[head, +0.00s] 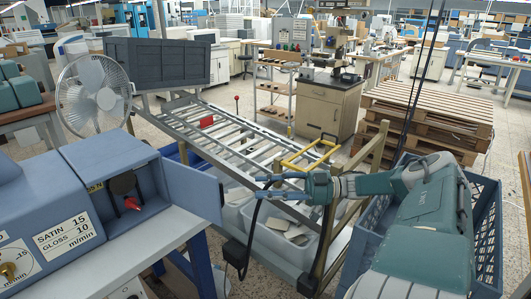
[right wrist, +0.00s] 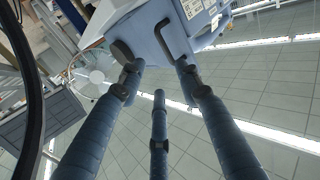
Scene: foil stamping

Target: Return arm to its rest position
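My right arm comes in from the right in the head view, and its teal gripper (head: 258,186) points left toward the blue machine (head: 60,187). The fingers are spread with nothing between them. They appear close to the machine's open blue door panel (head: 193,191); I cannot tell the exact gap. In the right wrist view three dark blue fingers of the gripper (right wrist: 160,75) stand apart and empty. Beyond them is the blue machine (right wrist: 150,35) with a black handle (right wrist: 172,40). My left gripper is in neither view.
A blue crate (head: 487,225) lies beneath my right arm. A metal roller conveyor (head: 235,150) with a yellow handle (head: 305,152) is beyond the gripper. Stacked wooden pallets (head: 430,110) stand behind the arm. A fan (head: 92,93) stands at the left. Open floor shows around the cabinet (head: 328,107).

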